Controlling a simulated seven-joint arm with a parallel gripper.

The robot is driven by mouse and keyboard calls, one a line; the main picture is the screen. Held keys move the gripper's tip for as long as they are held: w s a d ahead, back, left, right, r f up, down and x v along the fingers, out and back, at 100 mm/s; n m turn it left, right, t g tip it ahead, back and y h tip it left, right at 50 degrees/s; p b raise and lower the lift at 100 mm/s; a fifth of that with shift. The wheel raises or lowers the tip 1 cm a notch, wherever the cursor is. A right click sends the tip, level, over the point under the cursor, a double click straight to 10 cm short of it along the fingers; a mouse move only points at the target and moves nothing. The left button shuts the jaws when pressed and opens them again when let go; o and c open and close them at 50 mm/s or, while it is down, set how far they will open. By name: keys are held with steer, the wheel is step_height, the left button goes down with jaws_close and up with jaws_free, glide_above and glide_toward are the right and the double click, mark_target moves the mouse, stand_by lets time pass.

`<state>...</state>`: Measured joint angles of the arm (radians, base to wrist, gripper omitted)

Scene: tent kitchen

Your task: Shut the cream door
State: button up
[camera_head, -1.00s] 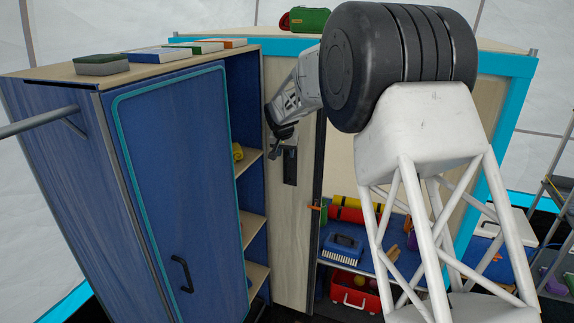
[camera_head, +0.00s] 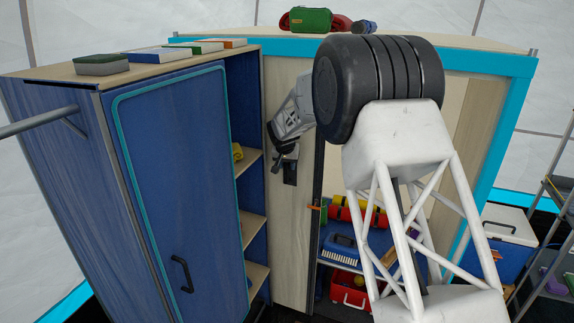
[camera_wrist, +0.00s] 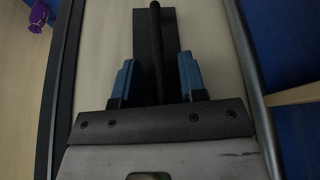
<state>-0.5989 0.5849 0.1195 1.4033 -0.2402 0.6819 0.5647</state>
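The cream door (camera_head: 292,235) stands ajar between the blue cabinet and the turquoise-edged cabinet, whose shelves show to its right. Its dark handle (camera_head: 290,172) is partly covered by my gripper (camera_head: 285,158) in the head view. In the wrist view, the door's pale face (camera_wrist: 215,50) fills the middle and the upright handle bar (camera_wrist: 156,45) stands between the two blue fingers of my gripper (camera_wrist: 157,72). The fingers are apart, with a gap to the bar on each side. Whether anything touches the bar is unclear.
The blue cabinet (camera_head: 175,165) stands close on the left, with open shelves beside the door. The turquoise-edged cabinet (camera_head: 490,150) holds a blue toolbox (camera_head: 342,248) and a red case (camera_head: 350,292) low inside. A white-lidded blue box (camera_head: 505,235) stands at right.

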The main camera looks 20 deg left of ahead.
steer(key=shift+c, duration=0.3)
jaws_close()
steer(key=d, duration=5.3)
steer(key=shift+d, duration=0.2)
steer(key=shift+f, duration=0.1)
steer(key=shift+c, duration=1)
jaws_free()
steer(key=shift+d, duration=0.1)
steer(key=shift+o, duration=1.3)
